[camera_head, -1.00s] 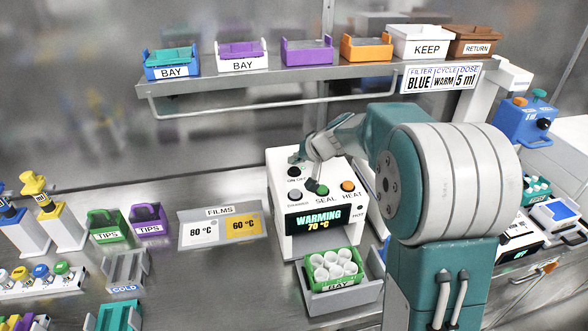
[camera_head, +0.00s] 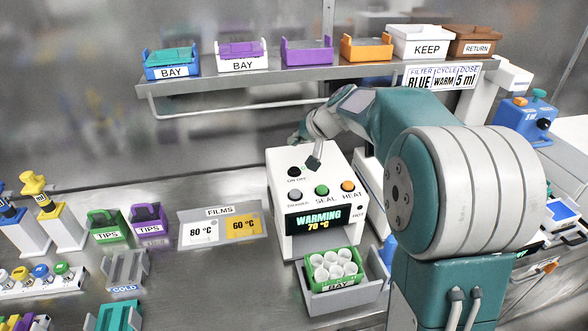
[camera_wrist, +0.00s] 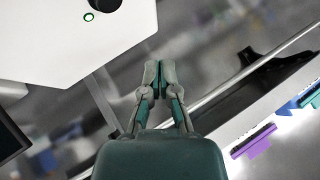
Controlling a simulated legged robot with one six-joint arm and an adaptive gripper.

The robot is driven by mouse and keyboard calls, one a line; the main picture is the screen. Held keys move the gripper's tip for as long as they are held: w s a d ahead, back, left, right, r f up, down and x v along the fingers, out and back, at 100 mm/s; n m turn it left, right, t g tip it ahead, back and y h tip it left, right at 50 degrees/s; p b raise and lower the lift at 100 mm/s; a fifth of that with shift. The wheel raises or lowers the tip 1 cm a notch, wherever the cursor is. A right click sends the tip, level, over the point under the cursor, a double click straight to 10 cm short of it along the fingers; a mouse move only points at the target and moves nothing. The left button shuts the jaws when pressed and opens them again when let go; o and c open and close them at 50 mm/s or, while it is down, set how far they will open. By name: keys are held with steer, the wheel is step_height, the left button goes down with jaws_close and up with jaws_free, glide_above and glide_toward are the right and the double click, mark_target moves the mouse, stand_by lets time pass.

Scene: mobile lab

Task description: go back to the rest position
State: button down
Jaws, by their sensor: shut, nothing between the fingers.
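My gripper (camera_head: 313,162) is above the top of the white sealer (camera_head: 330,170), apart from its buttons as far as I can tell. In the wrist view my gripper (camera_wrist: 159,68) has its two fingers together with nothing between them. The sealer's display reads "WARMING 70 °C". Its front carries a green SEAL button (camera_head: 322,190), an orange HEAT button (camera_head: 347,186) and a grey drawer button (camera_head: 295,195). A black on/off button (camera_head: 294,171) sits on its top left. The sealer's drawer (camera_head: 347,297) is out and holds a green rack (camera_head: 333,268) with several white tubes.
A shelf (camera_head: 330,71) above holds colored bay trays, a white KEEP box (camera_head: 420,42) and a brown RETURN box (camera_head: 478,40). A FILMS tray (camera_head: 221,212) lies left of the sealer. A blue dispenser (camera_head: 525,125) stands at right. Air between sealer and shelf is mostly clear.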

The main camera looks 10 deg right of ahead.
steer(key=shift+s, duration=0.1)
stand_by(0.3)
steer(key=s+a+r+n+g+h, duration=0.1)
steer(key=s+r, duration=0.1)
steer(key=s, duration=0.7)
steer(key=s+a+r+h, duration=0.1)
steer(key=s+a+r, duration=0.1)
steer(key=s, duration=0.7)
steer(key=s+d+f+h, duration=0.1)
steer(key=s+f, duration=0.1)
steer(key=s, duration=0.6)
steer(key=s+d+f+h, duration=0.1)
steer(key=s+f+h, duration=0.1)
steer(key=s, duration=0.7)
steer(key=shift+s+d+f+n+g, duration=0.2)
steer(key=shift+d+f+n+g, duration=0.15)
steer(key=shift+d+n+g, duration=0.05)
